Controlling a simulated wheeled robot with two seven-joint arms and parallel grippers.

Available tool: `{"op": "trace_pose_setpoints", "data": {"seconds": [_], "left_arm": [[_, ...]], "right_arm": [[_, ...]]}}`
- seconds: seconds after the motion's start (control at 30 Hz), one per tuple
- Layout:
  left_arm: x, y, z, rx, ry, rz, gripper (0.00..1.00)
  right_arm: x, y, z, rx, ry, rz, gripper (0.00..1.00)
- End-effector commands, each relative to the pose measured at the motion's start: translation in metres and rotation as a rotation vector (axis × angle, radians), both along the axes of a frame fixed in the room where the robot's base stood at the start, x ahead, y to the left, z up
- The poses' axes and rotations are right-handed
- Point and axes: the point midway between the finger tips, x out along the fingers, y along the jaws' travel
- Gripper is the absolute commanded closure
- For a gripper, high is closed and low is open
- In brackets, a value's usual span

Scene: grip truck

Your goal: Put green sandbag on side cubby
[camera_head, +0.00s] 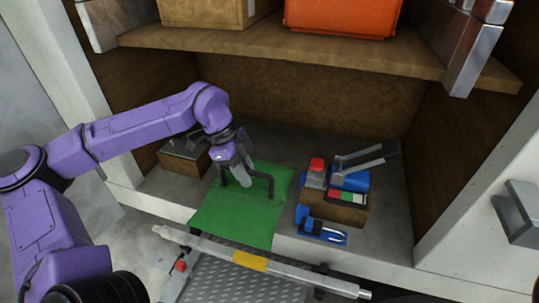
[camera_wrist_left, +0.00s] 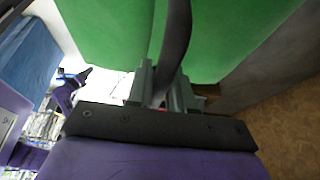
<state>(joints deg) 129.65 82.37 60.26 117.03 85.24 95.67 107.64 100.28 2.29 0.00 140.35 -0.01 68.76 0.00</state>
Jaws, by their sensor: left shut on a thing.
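The green sandbag (camera_head: 232,218) is at the front of the low cubby, overlapping its front edge in the head view. I cannot tell whether it rests on the cubby floor (camera_head: 385,225) or hangs just above it. My left gripper (camera_head: 243,180) is over the bag, shut on its dark strap handle. In the left wrist view, the strap (camera_wrist_left: 175,45) runs between the fingers (camera_wrist_left: 162,95), with green fabric (camera_wrist_left: 105,30) on both sides. Part of the handle is hidden by the gripper. My right gripper is not in view.
A wooden block with blue and red clamp-like items (camera_head: 345,205) stands right of the bag. Another wooden block (camera_head: 185,158) sits behind left. A shelf (camera_head: 270,47) above carries an orange case (camera_head: 340,15). A silver bar (camera_head: 290,269) crosses in front.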

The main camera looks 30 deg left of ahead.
Motion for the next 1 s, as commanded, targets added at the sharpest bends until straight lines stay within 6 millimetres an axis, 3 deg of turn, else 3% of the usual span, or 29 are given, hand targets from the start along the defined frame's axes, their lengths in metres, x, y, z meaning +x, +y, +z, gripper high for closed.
{"op": "trace_pose_setpoints", "data": {"seconds": [0.17, 0.8, 1.0], "left_arm": [[0.008, 0.002, 0.005, -0.001, -0.004, 0.002, 1.00], [0.147, 0.035, 0.007, -0.002, -0.005, 0.006, 1.00], [0.167, 0.041, 0.005, -0.004, -0.005, 0.005, 1.00]], "right_arm": [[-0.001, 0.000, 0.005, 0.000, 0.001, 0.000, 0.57], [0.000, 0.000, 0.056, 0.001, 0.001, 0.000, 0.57], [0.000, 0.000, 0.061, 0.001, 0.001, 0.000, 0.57]]}}
